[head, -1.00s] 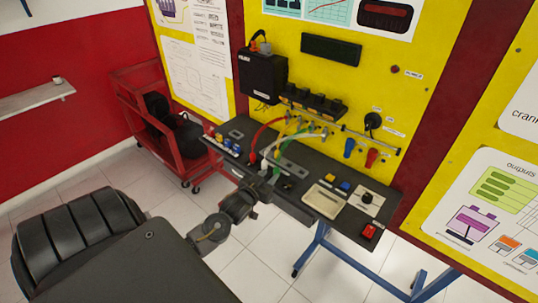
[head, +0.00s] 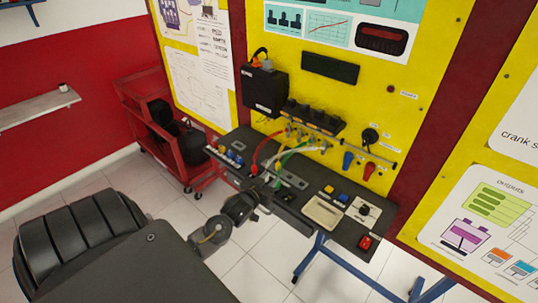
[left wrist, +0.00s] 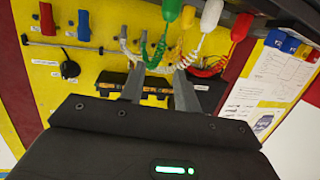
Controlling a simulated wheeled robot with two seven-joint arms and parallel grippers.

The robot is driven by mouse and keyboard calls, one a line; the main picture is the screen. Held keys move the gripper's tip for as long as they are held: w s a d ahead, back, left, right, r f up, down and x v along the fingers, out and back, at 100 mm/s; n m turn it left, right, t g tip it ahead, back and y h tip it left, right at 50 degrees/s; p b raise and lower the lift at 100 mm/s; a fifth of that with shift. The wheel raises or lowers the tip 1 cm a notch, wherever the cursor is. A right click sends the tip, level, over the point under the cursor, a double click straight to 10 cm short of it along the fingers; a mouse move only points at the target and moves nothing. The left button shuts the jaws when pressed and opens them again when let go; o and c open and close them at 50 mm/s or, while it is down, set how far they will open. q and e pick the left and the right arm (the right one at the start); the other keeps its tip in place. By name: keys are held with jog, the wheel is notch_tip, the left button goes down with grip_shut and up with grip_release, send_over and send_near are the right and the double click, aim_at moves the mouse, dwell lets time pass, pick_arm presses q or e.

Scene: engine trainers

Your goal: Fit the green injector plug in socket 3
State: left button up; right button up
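The green injector plug (left wrist: 172,9) shows at the top of the left wrist view, with its coiled green cable running down from it. In the head view its green cable (head: 287,156) arches over the dark bench, and the plug itself is too small to make out. My left gripper (left wrist: 158,72) is open, its two grey fingers apart with no plug between them. In the head view the left gripper (head: 264,182) is at the bench's front edge, near the cable ends. I cannot read the socket numbers, so socket 3 cannot be told. My right gripper is not in view.
A beige tray (head: 323,212) and a red switch (head: 367,242) are on the bench at right. A red cart (head: 160,130) stands left.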

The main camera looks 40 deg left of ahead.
pick_arm(q)
jog(key=shift+o, duration=0.3)
jog(key=o, duration=0.5)
jog(key=b+v, duration=0.3)
jog(key=v, duration=0.7)
jog(key=shift+s+d, duration=0.15)
jog(key=shift+s, duration=0.2)
